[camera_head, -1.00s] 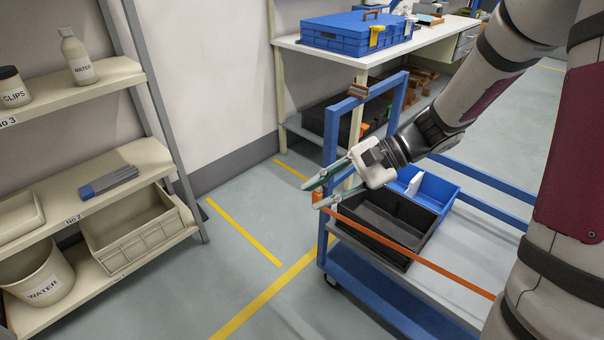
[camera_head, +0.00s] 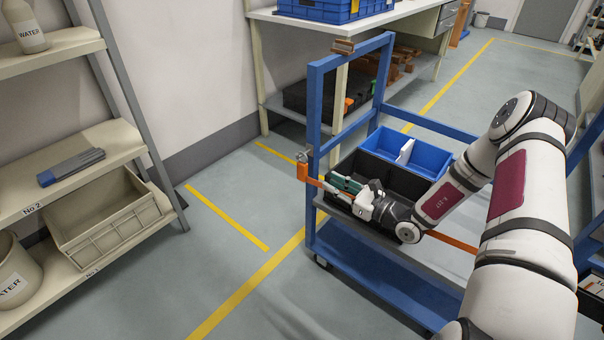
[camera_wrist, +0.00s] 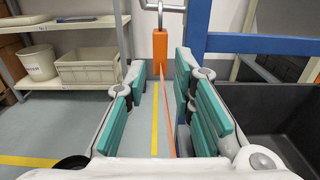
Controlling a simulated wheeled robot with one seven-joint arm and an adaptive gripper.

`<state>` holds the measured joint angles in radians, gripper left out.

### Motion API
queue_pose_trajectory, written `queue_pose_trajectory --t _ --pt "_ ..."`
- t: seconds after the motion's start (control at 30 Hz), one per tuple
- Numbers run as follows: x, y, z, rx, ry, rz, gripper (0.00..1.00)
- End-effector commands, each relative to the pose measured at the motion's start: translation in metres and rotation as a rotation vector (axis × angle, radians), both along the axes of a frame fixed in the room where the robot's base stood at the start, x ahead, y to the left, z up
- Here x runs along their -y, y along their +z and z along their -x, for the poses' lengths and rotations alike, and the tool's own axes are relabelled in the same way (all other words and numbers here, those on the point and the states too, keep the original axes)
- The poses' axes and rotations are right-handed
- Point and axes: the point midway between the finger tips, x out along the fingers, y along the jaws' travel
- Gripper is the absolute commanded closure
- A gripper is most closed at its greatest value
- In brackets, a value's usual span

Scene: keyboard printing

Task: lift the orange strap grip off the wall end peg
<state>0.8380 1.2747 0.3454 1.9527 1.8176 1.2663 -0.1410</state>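The orange strap grip (camera_head: 303,172) hangs at the wall end of the blue cart. In the wrist view the grip (camera_wrist: 160,48) hangs upright below a bent metal peg (camera_wrist: 164,7). The peg (camera_head: 302,157) also shows on the cart's blue frame in the head view. The orange strap (camera_head: 450,241) runs from the grip along the cart's near side, partly hidden by my gripper. My gripper (camera_head: 338,186) is open and empty, to the right of the grip. In the wrist view the grip is ahead, between the green-padded fingers (camera_wrist: 160,80), apart from both.
The cart carries a black bin (camera_head: 354,165) and a blue bin (camera_head: 430,158) close beside my gripper. A shelf with a beige crate (camera_head: 105,222) stands at the left. A bench (camera_head: 385,20) is behind the cart. The floor left of the cart is clear.

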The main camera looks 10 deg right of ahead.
Motion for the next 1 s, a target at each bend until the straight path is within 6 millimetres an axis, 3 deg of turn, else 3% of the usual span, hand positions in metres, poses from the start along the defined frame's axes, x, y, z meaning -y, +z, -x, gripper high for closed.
queue_pose_trajectory --t 0.3,0.67,1.0 --pt "-0.035 -0.001 -0.046 0.001 0.005 0.001 0.77" --pt "-0.049 -0.003 -0.065 0.0 0.006 0.002 0.77" --pt "-0.072 -0.008 -0.099 0.0 0.005 0.001 0.77"
